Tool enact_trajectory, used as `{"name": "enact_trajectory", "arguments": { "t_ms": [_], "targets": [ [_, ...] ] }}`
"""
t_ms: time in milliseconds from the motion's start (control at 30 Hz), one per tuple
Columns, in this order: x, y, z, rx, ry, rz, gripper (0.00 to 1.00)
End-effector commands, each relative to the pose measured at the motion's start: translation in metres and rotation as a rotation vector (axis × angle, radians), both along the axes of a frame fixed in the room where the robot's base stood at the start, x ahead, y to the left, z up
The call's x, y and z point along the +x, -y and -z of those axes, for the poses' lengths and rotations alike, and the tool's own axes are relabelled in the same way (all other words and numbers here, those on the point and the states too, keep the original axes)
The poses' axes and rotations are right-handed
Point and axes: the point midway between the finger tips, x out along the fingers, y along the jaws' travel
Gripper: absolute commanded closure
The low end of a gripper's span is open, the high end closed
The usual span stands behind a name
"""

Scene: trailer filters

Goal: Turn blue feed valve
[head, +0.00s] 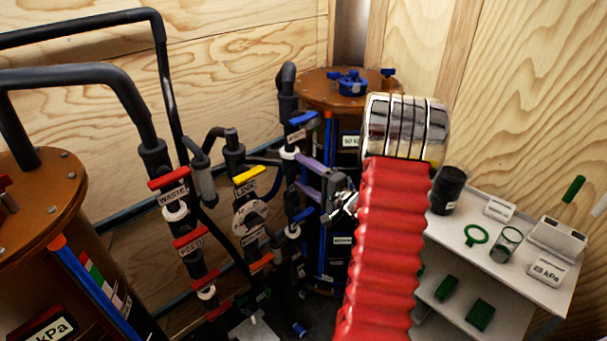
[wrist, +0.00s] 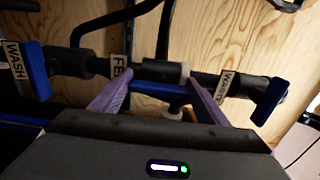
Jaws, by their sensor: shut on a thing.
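The blue feed valve handle (wrist: 155,91) lies between the two purple fingers of my gripper (wrist: 157,80) in the wrist view. The gripper is shut on it, one finger at each end. The handle lies roughly along the dark pipe, beside a partly hidden label starting "FE" (wrist: 121,68). In the head view my gripper (head: 301,172) reaches left to the blue valve column, and the feed handle is mostly hidden by the fingers.
The blue wash handle (wrist: 32,72) and blue waste handle (wrist: 270,100) flank it, both across the pipe. Red valves (head: 188,240) and a yellow link valve (head: 249,174) stand left. A brown-topped tank (head: 318,88) is behind. A white shelf (head: 510,262) with small items stands right.

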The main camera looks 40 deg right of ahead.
Motion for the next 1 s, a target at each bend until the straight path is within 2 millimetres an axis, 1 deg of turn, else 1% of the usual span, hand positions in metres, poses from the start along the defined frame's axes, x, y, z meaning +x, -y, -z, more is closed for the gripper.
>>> {"name": "enact_trajectory", "arguments": {
  "t_ms": [33,433,467,500,700,733,1000],
  "targets": [
    [-0.0002,-0.005,0.0046,-0.003,-0.008,-0.009,0.54],
    [-0.0005,-0.0043,0.0055,-0.011,-0.011,-0.008,0.53],
    [-0.0005,-0.0043,0.0055,-0.011,-0.011,-0.008,0.31],
    [-0.0006,-0.0042,0.0056,-0.011,-0.011,-0.008,0.28],
    [-0.0004,-0.0025,0.0036,-0.012,-0.007,-0.004,0.14],
    [-0.0004,-0.0023,0.0034,-0.013,-0.007,-0.004,0.12],
    [-0.0013,-0.0009,0.0019,-0.014,-0.004,-0.002,0.12]
  ]
}}
